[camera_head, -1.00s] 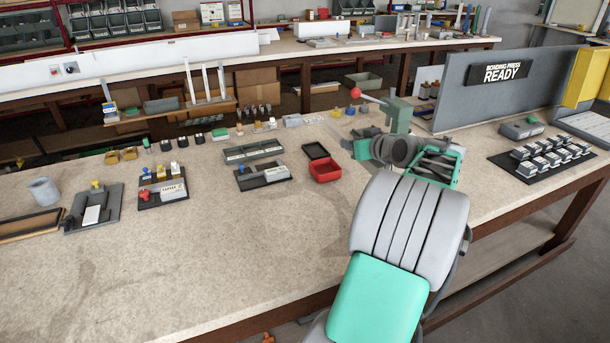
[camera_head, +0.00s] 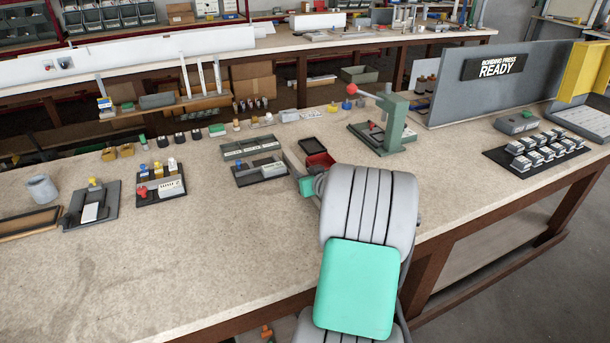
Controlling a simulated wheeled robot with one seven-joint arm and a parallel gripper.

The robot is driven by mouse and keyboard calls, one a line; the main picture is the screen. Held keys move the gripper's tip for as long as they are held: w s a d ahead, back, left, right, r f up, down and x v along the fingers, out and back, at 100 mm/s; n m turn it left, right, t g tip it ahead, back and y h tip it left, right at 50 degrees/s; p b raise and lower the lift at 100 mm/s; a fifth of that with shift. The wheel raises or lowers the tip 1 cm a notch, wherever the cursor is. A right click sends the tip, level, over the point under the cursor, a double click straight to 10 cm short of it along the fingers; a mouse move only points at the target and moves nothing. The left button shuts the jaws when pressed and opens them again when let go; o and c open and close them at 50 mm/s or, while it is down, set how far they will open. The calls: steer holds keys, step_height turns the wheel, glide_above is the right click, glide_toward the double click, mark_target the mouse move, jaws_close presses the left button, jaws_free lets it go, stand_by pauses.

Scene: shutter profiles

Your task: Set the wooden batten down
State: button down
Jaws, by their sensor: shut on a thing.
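My gripper (camera_head: 308,186) is low over the middle of the bench, just left of the red tray, and mostly hidden behind my arm. It is shut on a thin, pale strip that looks like the wooden batten (camera_head: 293,161). The batten sticks out away from me past the gripper, between the grey divided tray and the small black tray. Its near part is hidden. I cannot tell whether it touches the bench top (camera_head: 225,235).
The red tray (camera_head: 320,160) and black tray (camera_head: 310,145) are close on the right. The grey divided tray (camera_head: 250,147) and a black fixture (camera_head: 258,173) are on the left. A green press (camera_head: 393,125) stands farther right.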

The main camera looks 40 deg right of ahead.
steer(key=shift+f, duration=0.35)
steer(key=c, duration=1.5)
jaws_free()
steer(key=shift+o, duration=0.2)
steer(key=shift+r, duration=0.15)
